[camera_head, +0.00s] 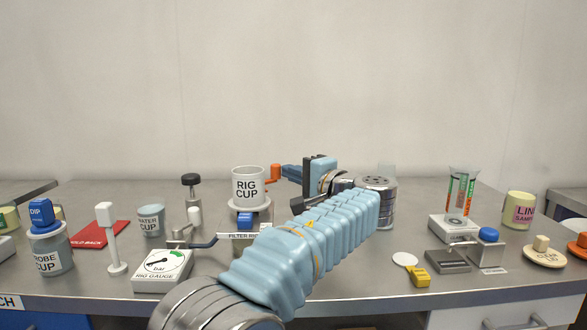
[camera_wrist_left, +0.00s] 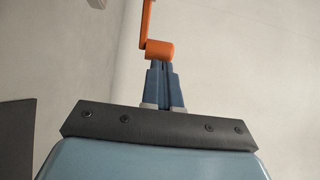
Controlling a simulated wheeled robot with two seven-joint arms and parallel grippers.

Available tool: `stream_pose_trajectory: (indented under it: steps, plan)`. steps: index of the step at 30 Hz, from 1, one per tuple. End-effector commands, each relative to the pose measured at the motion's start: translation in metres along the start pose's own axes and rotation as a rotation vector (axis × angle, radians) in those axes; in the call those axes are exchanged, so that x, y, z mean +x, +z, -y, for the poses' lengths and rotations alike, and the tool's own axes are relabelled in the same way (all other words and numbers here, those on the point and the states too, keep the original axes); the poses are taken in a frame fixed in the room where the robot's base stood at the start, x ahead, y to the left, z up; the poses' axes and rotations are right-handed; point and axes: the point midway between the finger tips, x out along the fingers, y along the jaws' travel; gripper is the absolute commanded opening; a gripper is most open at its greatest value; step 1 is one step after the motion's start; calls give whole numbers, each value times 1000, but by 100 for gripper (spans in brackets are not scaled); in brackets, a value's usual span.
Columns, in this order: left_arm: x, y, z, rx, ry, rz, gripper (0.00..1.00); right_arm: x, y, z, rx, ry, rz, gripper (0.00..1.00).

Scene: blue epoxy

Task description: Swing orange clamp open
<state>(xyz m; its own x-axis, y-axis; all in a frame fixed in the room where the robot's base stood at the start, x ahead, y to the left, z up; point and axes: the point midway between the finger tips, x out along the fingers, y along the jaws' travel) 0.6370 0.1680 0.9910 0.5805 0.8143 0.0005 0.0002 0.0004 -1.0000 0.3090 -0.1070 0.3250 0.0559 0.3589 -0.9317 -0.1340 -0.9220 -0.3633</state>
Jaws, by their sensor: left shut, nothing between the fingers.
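The orange clamp (camera_head: 274,173) shows at the right side of the white rig cup (camera_head: 247,187), which stands on the filter rig (camera_head: 240,236). In the left wrist view the clamp's orange arm and round knob (camera_wrist_left: 159,50) sit just past my fingertips. My left gripper (camera_head: 284,171) reaches in from the right of the clamp, its blue fingers shut with nothing between them. The fingertips (camera_wrist_left: 160,66) are at the knob; I cannot tell whether they touch it. My left arm hides part of the bench behind it. My right gripper is not in view.
A yellow block (camera_head: 418,276) lies at the front right. The space above the bench is clear.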

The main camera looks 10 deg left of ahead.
Motion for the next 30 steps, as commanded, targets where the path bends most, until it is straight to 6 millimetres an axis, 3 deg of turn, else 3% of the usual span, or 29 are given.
stream_pose_trajectory:
  steps: [15, 30]
  plan:
    - [16, -6, 0, 0, 0, -1, 0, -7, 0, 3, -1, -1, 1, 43]
    - [18, -6, 0, 0, 0, -1, 0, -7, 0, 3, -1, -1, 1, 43]
